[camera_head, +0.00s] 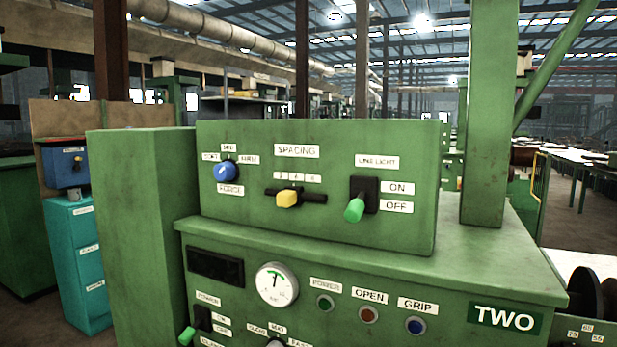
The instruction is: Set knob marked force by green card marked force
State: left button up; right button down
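The blue round knob (226,171) is on the upper left of the green control box's front face. A label reading FORCE (231,190) is just below it, and small labels sit to its left, above it and to its right. A pale mark on the knob seems to point to the upper left, but it is too small to be sure. I cannot make out a green card marked force. Neither of my grippers is in view.
The control box (330,225) also carries a yellow slider (287,198) under SPACING and a green-tipped LINE LIGHT lever (355,209). Below are a gauge (276,285) and several buttons. A green post (487,120) stands right; a teal cabinet (78,262) stands left.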

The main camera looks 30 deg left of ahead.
aim_at(226, 171)
jog(key=u, duration=1.25)
